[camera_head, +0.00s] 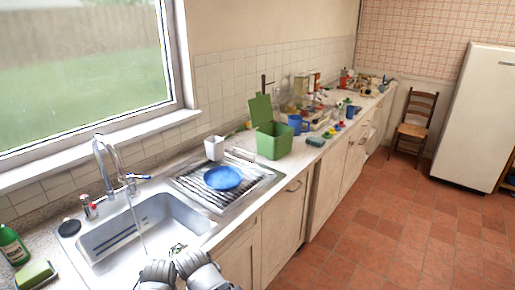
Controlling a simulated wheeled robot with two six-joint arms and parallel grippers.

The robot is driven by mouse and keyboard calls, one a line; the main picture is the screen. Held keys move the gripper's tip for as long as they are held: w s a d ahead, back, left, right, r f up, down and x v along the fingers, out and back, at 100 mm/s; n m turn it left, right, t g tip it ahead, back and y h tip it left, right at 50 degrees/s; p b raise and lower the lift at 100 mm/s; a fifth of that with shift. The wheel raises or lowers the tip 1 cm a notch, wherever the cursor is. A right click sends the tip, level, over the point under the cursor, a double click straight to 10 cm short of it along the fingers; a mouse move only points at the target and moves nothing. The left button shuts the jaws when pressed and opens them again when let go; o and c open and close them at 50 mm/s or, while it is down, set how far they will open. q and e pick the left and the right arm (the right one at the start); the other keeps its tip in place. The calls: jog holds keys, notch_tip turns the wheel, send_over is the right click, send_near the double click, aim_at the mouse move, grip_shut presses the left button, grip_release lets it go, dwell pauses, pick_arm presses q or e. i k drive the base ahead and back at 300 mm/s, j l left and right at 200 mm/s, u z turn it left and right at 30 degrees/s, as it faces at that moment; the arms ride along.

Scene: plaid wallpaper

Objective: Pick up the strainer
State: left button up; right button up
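A round blue dish-like thing (222,178) lies on the ribbed metal drainboard (258,191), right of the sink. It may be the strainer, but I cannot make out holes in it. A small pale and green item (178,249) lies at the sink's near right edge, too small to identify. Two grey-white parts of mine show at the bottom edge, over the sink's near side. They seem to be my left gripper (157,272) and my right gripper (195,266), close together. Their fingers are not clear. Both are well short of the blue thing and apart from it.
The sink (130,235) has a tall faucet (108,160). A white cup (214,148) stands behind the blue thing. A green bin (274,141) with a raised lid stands right of the drainboard. A green bottle (12,245) and sponge (35,274) are at left.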

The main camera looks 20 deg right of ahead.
aim_at(175, 250)
jog(key=k+l+u, duration=0.1)
jog(key=l+u, duration=0.25)
jog(key=k+l+u, duration=0.2)
jog(key=l+u, duration=0.15)
jog(key=k+l+u, duration=0.2)
jog(key=l+u, duration=0.15)
jog(key=k+l+u, duration=0.25)
jog(key=l+u, duration=0.15)
